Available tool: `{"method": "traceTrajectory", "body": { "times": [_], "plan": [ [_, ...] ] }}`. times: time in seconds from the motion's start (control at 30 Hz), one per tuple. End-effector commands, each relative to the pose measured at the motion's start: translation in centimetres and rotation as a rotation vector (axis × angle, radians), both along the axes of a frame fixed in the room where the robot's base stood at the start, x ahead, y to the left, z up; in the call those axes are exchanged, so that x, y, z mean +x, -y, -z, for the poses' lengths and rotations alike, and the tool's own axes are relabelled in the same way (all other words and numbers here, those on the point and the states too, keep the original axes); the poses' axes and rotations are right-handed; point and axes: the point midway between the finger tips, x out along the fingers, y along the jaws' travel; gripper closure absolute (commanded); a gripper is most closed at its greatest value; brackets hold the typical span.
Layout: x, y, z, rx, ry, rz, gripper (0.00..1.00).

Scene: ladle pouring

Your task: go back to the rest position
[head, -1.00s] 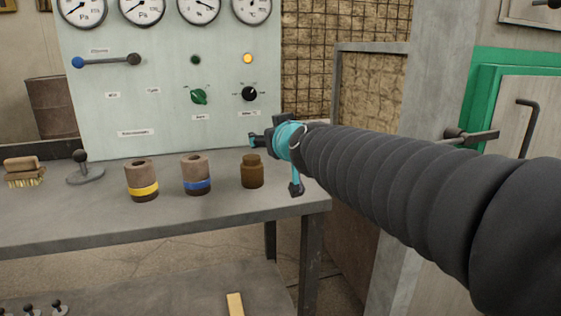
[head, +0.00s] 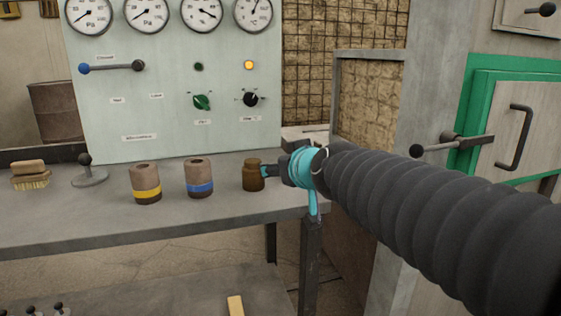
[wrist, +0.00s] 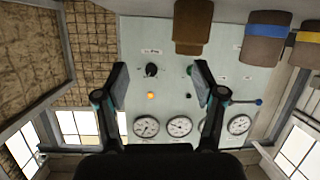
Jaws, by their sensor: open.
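My gripper (head: 268,172) is at the right end of the workbench in the head view, turned toward the panel side. Its fingers overlap the right edge of a small brown bottle (head: 251,176) there; contact cannot be told from this view. In the wrist view the two fingers of my gripper (wrist: 161,82) stand wide apart with nothing between them.
A blue-banded cup (head: 199,178) and a yellow-banded cup (head: 145,184) stand left of the bottle on the workbench (head: 90,222). A brush (head: 30,175) lies farther left. A gauge panel (head: 160,120) rises behind. A green-framed door (head: 515,130) with handles is at right.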

Motion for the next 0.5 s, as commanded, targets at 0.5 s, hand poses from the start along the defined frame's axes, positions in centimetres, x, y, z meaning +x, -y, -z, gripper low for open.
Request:
{"method": "traceTrajectory", "body": {
  "times": [0.5],
  "plan": [
    [-19.5,11.3,16.0,-0.042,-0.595,0.242,0.31]
  ]
}}
